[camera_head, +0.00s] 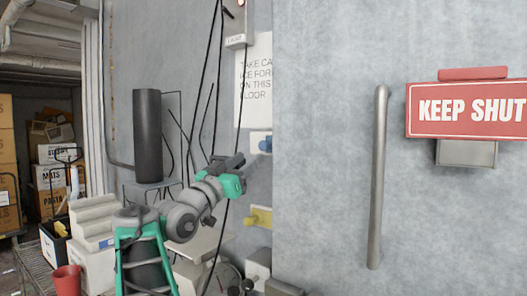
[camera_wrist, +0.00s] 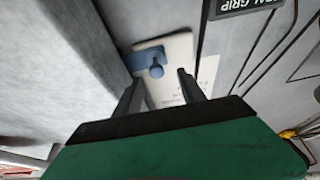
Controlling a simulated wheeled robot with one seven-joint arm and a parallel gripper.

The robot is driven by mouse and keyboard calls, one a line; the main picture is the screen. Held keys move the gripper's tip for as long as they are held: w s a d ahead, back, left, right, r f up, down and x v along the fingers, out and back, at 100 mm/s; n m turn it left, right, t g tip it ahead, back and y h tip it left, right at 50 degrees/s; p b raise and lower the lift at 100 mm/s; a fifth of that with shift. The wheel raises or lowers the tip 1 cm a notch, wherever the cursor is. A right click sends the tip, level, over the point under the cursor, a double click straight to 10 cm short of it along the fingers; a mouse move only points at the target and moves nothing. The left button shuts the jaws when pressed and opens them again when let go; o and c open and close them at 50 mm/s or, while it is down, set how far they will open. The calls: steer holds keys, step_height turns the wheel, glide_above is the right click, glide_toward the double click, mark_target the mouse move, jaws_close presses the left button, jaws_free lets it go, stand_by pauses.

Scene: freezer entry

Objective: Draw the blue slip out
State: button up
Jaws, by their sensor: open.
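The blue slip (camera_head: 265,145) shows in the head view as a small blue piece with a knob on a pale plate (camera_head: 256,143), on the grey wall beside the door edge. In the wrist view the blue slip (camera_wrist: 147,58) lies across one end of the pale plate (camera_wrist: 178,50), and its round knob faces me. My gripper (camera_head: 238,164) is just left of and below the slip in the head view. In the wrist view my gripper (camera_wrist: 157,83) is open, its two dark fingers pointing toward the slip, with nothing held. The knob appears between the finger lines, ahead of the tips; contact is not visible.
A yellow piece (camera_head: 258,216) on a similar plate sits lower on the wall. The grey door with its long vertical handle (camera_head: 378,178) and red "KEEP SHUT" sign (camera_head: 466,110) stands to the right. A dark cylinder (camera_head: 147,135) stands behind my arm; cables hang nearby.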

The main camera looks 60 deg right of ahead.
mark_target(262, 145)
steer(key=shift+g, duration=0.3)
steer(key=p+x, duration=0.1)
steer(key=x, duration=0.1)
steer(key=p+x, duration=0.1)
steer(key=x, duration=0.1)
steer(key=r+p+x, duration=0.1)
steer(key=x, duration=0.2)
steer(key=shift+s+a, duration=0.25)
steer(key=shift+s, duration=0.05)
steer(key=shift+d+r, duration=0.1)
steer(key=shift+d, duration=0.45)
steer(key=shift+c, duration=0.5)
jaws_close()
